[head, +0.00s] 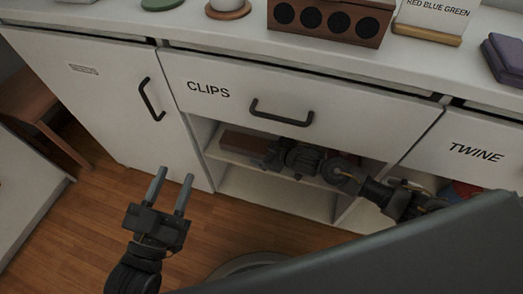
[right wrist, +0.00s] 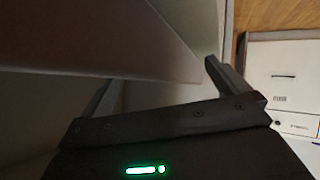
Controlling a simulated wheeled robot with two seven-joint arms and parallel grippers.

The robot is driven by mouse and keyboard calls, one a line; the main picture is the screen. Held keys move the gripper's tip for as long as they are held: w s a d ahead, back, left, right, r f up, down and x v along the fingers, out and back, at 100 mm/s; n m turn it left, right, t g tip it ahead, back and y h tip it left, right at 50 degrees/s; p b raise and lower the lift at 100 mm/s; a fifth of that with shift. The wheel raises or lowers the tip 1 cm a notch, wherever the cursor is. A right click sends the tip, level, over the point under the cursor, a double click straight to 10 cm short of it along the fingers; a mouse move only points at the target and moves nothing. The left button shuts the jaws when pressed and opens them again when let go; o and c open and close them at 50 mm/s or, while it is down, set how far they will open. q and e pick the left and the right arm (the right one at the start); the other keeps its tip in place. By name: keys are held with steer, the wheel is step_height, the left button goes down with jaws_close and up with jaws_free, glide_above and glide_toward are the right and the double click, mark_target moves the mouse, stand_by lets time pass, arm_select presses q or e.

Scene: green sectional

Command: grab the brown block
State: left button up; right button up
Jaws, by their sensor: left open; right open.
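A reddish-brown block (head: 240,143) lies on the shelf in the open compartment under the CLIPS drawer, partly hidden by the drawer edge and my right gripper. My right gripper (head: 272,155) reaches into that compartment from the right, near the block's right end. In the right wrist view the gripper (right wrist: 160,85) has its fingers apart. A large shaded surface fills the upper left there; I cannot tell whether it is the block or the cabinet. My left gripper (head: 172,178) is open and empty, in front of the left cabinet door.
The CLIPS drawer (head: 300,85) with a black handle is just above my right gripper. The shelf board (head: 235,158) lies beneath it. The left cabinet door (head: 110,90) is shut. A brown holder with round holes (head: 328,20) stands on the counter.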

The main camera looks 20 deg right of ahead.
steer(key=shift+w+a+f, duration=0.2)
steer(key=shift+w+f, duration=0.1)
steer(key=shift+w, duration=0.1)
arm_select(q)
steer(key=shift+s+d+r+t+h, duration=0.1)
steer(key=shift+s+r+t+h, duration=0.1)
steer(key=shift+r, duration=0.15)
steer(key=shift+s+d+r+t+h, duration=0.1)
steer(key=shift+r+h, duration=0.1)
steer(key=shift+r, duration=0.1)
arm_select(e)
steer(key=shift+c, duration=0.3)
steer(key=c, duration=1)
arm_select(q)
steer(key=shift+w, duration=0.1)
arm_select(e)
steer(key=shift+r, duration=0.1)
